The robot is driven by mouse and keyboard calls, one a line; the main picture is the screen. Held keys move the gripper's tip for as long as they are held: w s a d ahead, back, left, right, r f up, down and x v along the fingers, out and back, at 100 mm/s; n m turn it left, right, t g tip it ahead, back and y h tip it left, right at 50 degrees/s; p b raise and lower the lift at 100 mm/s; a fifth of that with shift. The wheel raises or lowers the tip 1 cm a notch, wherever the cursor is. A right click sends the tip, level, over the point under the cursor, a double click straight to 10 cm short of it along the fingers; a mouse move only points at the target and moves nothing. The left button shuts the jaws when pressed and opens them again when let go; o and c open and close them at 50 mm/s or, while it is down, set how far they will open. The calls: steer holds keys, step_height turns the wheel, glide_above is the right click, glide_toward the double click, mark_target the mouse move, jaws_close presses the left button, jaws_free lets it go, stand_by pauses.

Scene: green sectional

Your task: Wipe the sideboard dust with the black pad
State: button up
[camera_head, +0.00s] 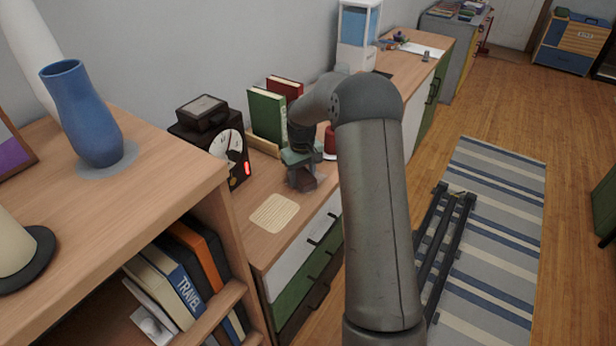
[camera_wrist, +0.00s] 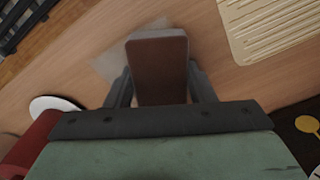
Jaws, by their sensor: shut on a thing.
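My gripper (camera_head: 303,181) is low over the sideboard (camera_head: 250,192), pointing down. In the wrist view its two fingers (camera_wrist: 160,88) are shut on the pad (camera_wrist: 162,70), a block with a dark reddish-brown face and grey edges. In the head view the pad (camera_head: 307,183) is small and partly hidden by the gripper. Whether it touches the top I cannot tell. A pale greyish dust patch (camera_wrist: 108,66) shows beside and beyond the pad in the wrist view. The rest of the patch is hidden behind the pad.
A cream grooved board (camera_head: 274,213) lies left of the gripper, near the front edge. A black dial device (camera_head: 229,146), green and red books (camera_head: 267,117) and a red object (camera_head: 330,141) over a white disc stand close by. A shelf with a blue vase (camera_head: 85,115) rises at left.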

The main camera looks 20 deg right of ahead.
steer(key=shift+w+a+p, duration=0.2)
steer(key=shift+w+a, duration=0.5)
steer(key=shift+w, duration=0.3)
steer(key=shift+w+a+p, duration=0.2)
steer(key=shift+w+a, duration=0.45)
steer(key=shift+w, duration=0.3)
steer(key=shift+r+p, duration=1.75)
steer(key=shift+r, duration=1.3)
steer(key=shift+r+p, duration=0.95)
steer(key=shift+r, duration=0.55)
